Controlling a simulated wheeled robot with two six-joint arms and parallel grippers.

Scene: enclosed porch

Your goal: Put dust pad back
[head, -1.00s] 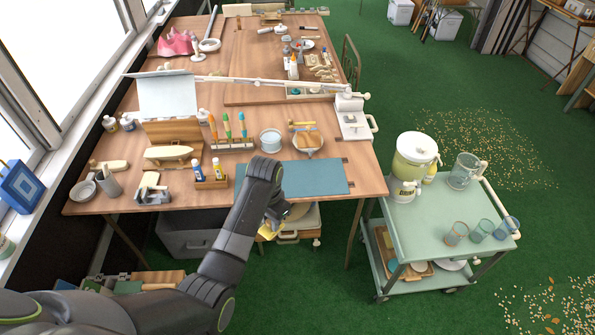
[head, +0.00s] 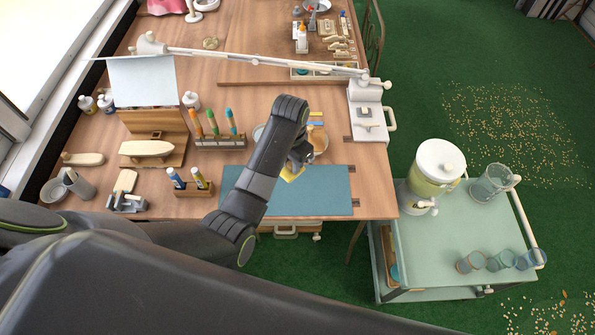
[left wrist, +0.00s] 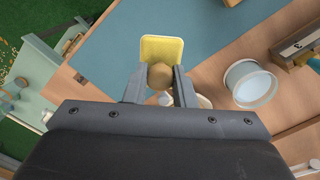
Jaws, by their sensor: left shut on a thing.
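The dust pad (head: 291,173) is yellow and shows just below my left gripper (head: 302,160) in the head view. The left wrist view shows the pad (left wrist: 163,48) as a rounded yellow rectangle with a tan knob. My left gripper (left wrist: 160,82) is shut on that knob, with one finger on each side. In the head view the pad is over the blue-green mat (head: 325,200) on the table; I cannot tell its exact height. My left forearm hides part of the mat and table. My right gripper is not in view.
A white round pot (left wrist: 250,84) is beside the mat. A tube holder (head: 193,189) and a brush rack (head: 220,143) stand to the left. A green cart (head: 450,235) with a dispenser and cups is at the right.

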